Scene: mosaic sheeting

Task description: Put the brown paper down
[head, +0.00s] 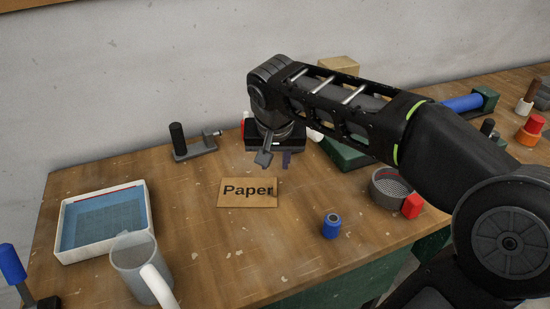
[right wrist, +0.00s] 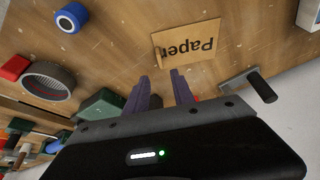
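The brown paper (head: 248,199), a small tan sheet with "Paper" printed on it, lies on the wooden table in the head view. It also shows in the right wrist view (right wrist: 185,56), just beyond the fingertips. My right gripper (head: 275,163) hangs over the table behind the paper's far edge. In the right wrist view its two dark purple fingers (right wrist: 158,76) stand apart with nothing visible between them. Whether a fingertip touches the paper's edge I cannot tell. My left gripper is in neither view.
A white tray with blue inside (head: 149,200) and a grey mug (head: 131,256) stand left. A blue spool (head: 331,228) and a round sieve (head: 381,189) are right. A black clamp-like tool (head: 193,149) stands at the back. The table around the paper is clear.

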